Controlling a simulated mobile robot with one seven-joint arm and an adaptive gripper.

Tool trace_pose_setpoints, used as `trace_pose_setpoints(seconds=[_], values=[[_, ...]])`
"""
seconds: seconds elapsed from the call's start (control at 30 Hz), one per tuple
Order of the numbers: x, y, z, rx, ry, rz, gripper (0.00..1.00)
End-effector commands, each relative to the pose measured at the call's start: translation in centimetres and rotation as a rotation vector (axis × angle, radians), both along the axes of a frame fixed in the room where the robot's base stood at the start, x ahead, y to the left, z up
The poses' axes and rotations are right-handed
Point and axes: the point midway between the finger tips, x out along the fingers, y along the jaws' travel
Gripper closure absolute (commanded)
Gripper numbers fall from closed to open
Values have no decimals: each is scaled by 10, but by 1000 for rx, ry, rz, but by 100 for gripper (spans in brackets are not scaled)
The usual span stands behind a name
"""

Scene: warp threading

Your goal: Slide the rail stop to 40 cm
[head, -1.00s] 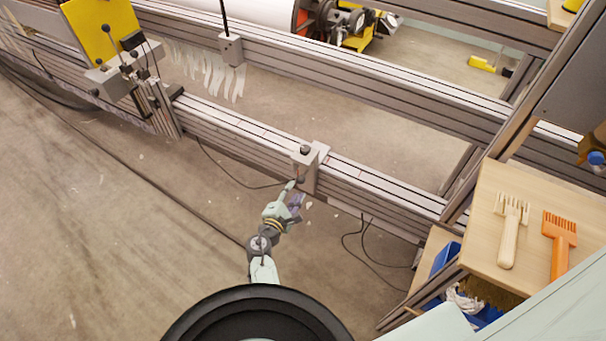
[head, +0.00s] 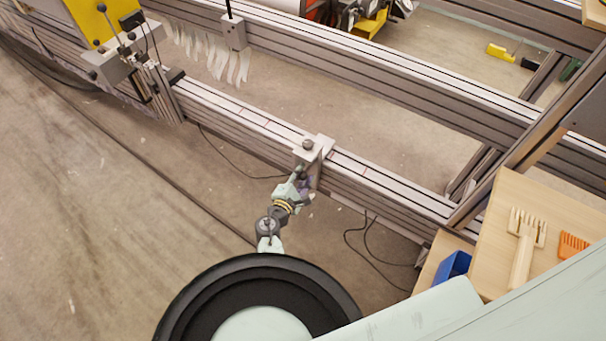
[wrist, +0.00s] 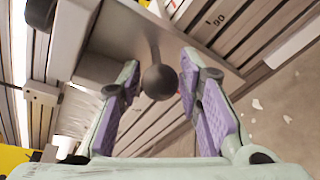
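The rail stop (head: 314,160) is a grey metal block sitting on the front rail (head: 240,117), with a dark knob on its top. In the wrist view the stop's grey body (wrist: 112,38) is close ahead, and a dark ball (wrist: 160,83) on a short stem sticks out from it towards me. My gripper (head: 299,180) is at the near side of the stop. In the wrist view my gripper (wrist: 160,62) is open, with a purple-padded finger on each side of the ball and gaps between.
A carriage with a yellow plate (head: 92,22) stands on the rail further left. A second rail (head: 380,75) runs behind. At right, a wooden shelf (head: 500,215) holds a wooden comb (head: 524,245) and an orange one (head: 573,245). Cables lie on the floor.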

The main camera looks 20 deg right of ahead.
Motion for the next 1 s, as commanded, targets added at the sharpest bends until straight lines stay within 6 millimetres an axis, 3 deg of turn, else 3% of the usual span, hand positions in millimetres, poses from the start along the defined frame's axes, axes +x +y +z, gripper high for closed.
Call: trace_pose_setpoints(seconds=[0.43,1.0], values=[[0,0,0,0,0,0,100],[4,3,-1,1,-1,1,100]])
